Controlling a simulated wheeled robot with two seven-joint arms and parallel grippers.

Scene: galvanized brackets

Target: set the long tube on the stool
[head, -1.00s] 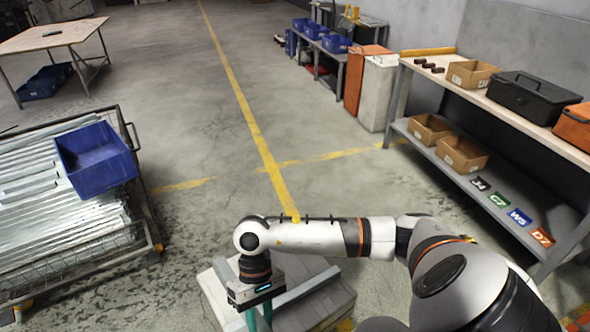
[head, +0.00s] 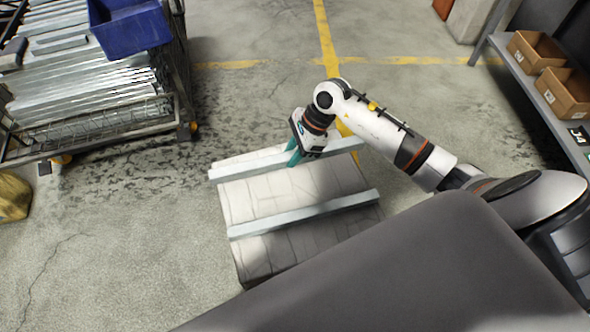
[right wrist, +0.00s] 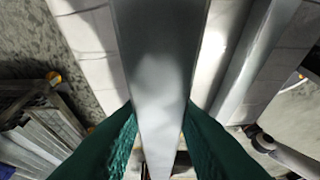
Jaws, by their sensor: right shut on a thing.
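A long grey metal tube (head: 240,168) lies across the far part of a low, pale, plank-patterned block (head: 285,191), the only stool-like thing in view. My right gripper (head: 293,157) points down and is shut on this tube near its middle. In the right wrist view, the teal fingers (right wrist: 158,140) sit on both sides of the tube (right wrist: 160,60). The tube looks at or just above the block top; I cannot tell if it touches. A second, similar tube (head: 303,213) lies across the nearer part of the block. My left gripper does not show.
A wire-sided cart (head: 95,131) with metal lengths and a blue bin (head: 130,27) stands at the left. A yellowish sack-like thing (head: 12,197) lies at the left edge. A shelf with cardboard boxes (head: 566,92) stands at the right. Floor around the block is clear.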

